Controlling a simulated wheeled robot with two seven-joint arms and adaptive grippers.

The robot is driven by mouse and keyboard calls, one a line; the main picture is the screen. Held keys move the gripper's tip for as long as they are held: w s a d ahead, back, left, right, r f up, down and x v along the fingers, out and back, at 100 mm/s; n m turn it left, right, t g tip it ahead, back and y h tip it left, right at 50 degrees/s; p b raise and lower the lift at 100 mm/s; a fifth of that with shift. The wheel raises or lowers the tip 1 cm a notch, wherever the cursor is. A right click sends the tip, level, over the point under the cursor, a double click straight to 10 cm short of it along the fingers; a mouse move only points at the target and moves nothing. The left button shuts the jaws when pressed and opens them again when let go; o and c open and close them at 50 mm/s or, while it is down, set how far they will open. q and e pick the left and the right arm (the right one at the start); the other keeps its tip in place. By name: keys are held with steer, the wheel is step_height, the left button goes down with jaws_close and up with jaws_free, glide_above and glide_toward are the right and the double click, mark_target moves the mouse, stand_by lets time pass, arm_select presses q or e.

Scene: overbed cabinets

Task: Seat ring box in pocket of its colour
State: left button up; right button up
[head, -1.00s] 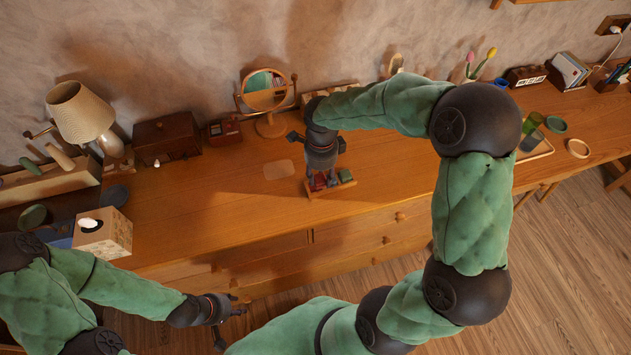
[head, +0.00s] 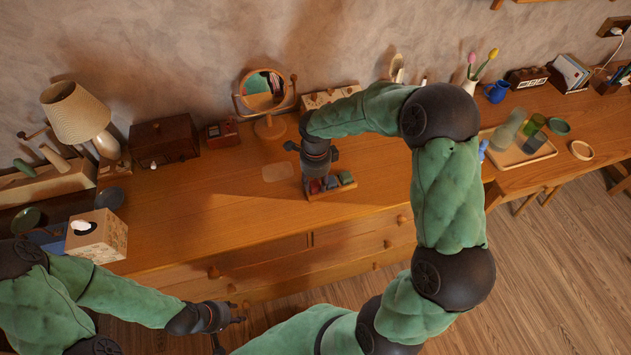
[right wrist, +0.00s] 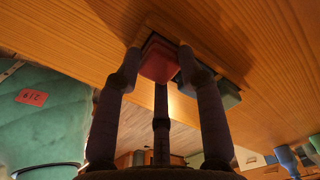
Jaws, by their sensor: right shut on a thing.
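A small wooden tray (head: 343,188) stands near the front edge of the desk. My right gripper (head: 314,186) points down at its left end. In the right wrist view its fingers (right wrist: 162,66) are shut on a red ring box (right wrist: 158,60), at or just above the tray; I cannot tell whether it is seated. A green box (head: 346,177) is at the tray's right end and also shows in the right wrist view (right wrist: 229,95). A blue box (head: 331,182) is between them. Pocket colours are hidden. My left gripper (head: 231,331) is open and empty, in front of the drawers.
A round mirror (head: 264,92) and a wooden stand (head: 318,99) are behind the tray. A lamp (head: 77,112), a dark chest (head: 164,139) and a tissue box (head: 99,238) are at left. A tray of glasses (head: 520,152) is at right.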

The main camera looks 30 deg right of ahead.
mark_target(316, 184)
steer(key=shift+f, duration=0.2)
steer(key=o, duration=0.9)
steer(key=shift+o, duration=0.2)
steer(key=shift+r, duration=0.15)
steer(key=shift+r, duration=0.3)
step_height(316, 184, up, 12)
steer(key=p, duration=0.3)
steer(key=shift+f+p, duration=0.2)
steer(key=shift+p, duration=0.15)
